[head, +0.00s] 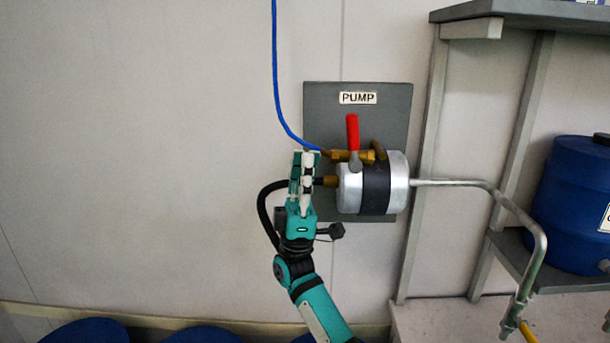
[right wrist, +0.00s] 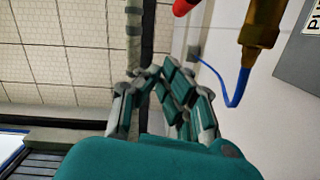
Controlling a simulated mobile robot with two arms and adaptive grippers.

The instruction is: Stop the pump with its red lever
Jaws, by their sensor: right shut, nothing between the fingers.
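The pump (head: 400,180) is a silver cylinder with a dark band, fixed to a grey wall plate (head: 395,110) labelled PUMP. Its red lever (head: 352,130) stands upright above a brass valve (head: 341,156) at the pump's top left. In the right wrist view, a red tip (right wrist: 184,6) and a brass fitting (right wrist: 258,28) show at the top edge. My right gripper (head: 308,156) is shut and empty, pointing up just left of the brass valve, below and left of the lever. It also shows in the right wrist view (right wrist: 152,75). My left gripper is not in view.
A blue hose (head: 275,70) runs down the wall to the valve, close to my right fingertips. A metal pipe (head: 460,183) leaves the pump to the right. A rack with a blue drum (head: 570,205) stands at right. The wall left of the pump is clear.

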